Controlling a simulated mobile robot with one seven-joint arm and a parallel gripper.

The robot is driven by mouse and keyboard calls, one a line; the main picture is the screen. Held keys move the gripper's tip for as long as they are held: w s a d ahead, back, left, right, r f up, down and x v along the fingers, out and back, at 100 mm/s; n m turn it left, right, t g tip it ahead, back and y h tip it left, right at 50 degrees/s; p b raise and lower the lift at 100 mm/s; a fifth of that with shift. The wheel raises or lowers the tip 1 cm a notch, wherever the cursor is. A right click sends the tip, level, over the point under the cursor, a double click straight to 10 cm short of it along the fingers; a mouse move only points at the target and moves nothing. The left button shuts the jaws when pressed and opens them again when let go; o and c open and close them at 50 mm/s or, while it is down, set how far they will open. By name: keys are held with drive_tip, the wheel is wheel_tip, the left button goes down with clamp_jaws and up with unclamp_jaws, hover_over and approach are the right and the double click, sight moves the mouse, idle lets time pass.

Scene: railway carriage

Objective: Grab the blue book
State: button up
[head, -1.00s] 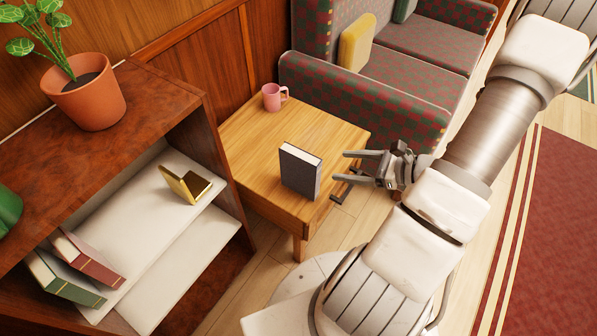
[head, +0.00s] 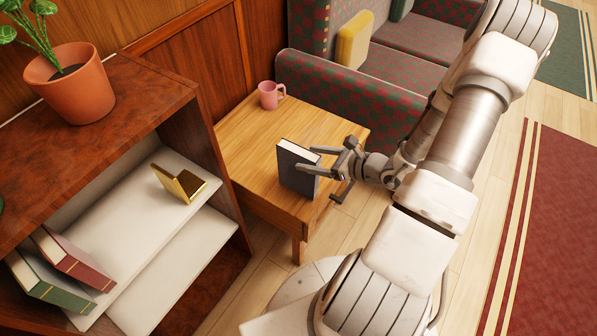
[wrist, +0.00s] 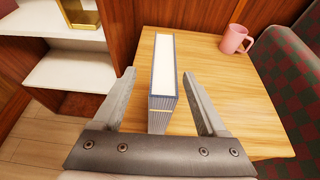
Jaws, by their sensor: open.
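The blue book (head: 297,170) stands upright on the small wooden table, near its front edge. It is dark grey-blue with white pages at the top. In the wrist view the book (wrist: 163,85) stands between the two fingers, with a gap on each side. My gripper (head: 310,160) is at the book from the right, with one finger on each side of it. In the wrist view my gripper (wrist: 162,95) is open and its fingers appear clear of the covers. The lower part of the book's near end is hidden behind the gripper body in the wrist view.
A pink mug (head: 270,95) stands at the back of the wooden table (head: 240,140). A shelf unit (head: 190,110) at left holds a gold object (head: 180,184), a red book (head: 75,262) and a green book (head: 48,280). A checkered sofa (head: 350,95) stands behind the table.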

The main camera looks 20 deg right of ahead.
sight(298, 155)
drive_tip(key=b+x, duration=0.1)
drive_tip(key=x, duration=0.4)
drive_tip(key=shift+w+d+f+b, duration=0.1)
drive_tip(key=shift+d+f+b, duration=0.1)
drive_tip(key=shift+b, duration=0.15)
drive_tip(key=shift+r, duration=0.1)
drive_tip(key=shift+c, duration=0.3)
clamp_jaws()
idle(0.6)
